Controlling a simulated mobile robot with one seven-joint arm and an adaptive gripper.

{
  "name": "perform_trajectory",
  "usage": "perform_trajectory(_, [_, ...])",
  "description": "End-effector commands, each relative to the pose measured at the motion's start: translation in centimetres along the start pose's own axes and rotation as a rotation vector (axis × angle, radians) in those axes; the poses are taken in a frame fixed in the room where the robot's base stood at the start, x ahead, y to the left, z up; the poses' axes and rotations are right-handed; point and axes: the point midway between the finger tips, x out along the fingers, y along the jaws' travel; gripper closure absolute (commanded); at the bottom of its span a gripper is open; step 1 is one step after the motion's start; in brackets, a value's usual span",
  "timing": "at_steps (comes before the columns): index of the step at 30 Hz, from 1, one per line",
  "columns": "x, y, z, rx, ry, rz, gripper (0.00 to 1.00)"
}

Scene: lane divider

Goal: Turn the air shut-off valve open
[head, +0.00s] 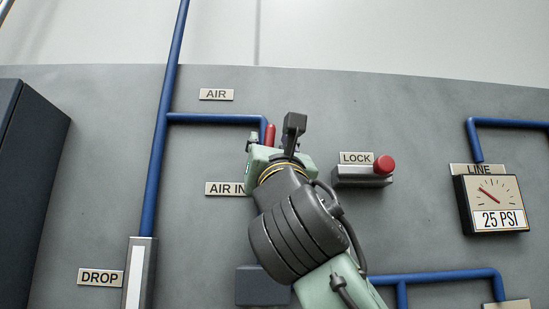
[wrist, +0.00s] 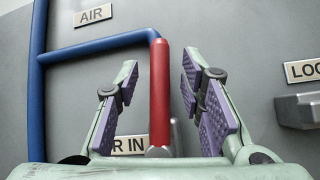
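The air shut-off valve's red handle (wrist: 160,95) stands upright in the wrist view, in line with the end of a blue pipe (wrist: 100,46). In the head view only a short red part of the handle (head: 269,135) shows behind my gripper (head: 272,143). In the wrist view my gripper (wrist: 158,78) is open, with its purple-padded fingers on either side of the handle. Gaps show between the handle and both fingers. The handle's lower end meets a grey fitting (wrist: 160,151); the rest of the valve body is mostly hidden.
A red LOCK button (head: 384,165) on a grey box sits right of my gripper. A gauge (head: 491,203) reading 25 PSI is farther right. A tall blue pipe (head: 164,120) runs at left, above the DROP unit (head: 139,273). A dark cabinet (head: 28,180) stands far left.

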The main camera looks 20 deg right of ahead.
Motion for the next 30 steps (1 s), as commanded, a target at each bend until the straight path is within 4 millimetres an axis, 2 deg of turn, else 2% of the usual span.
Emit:
perform_trajectory(9, [-6.9,-0.1,0.0,-0.004,-0.002,0.0,0.64])
perform_trajectory(15, [-9.5,0.0,0.1,-0.002,-0.001,0.0,0.64])
perform_trajectory(26, [-10.2,0.0,0.0,-0.001,0.0,-0.001,0.64])
perform_trajectory(30, [-10.1,-0.2,0.2,-0.008,-0.017,-0.007,0.72])
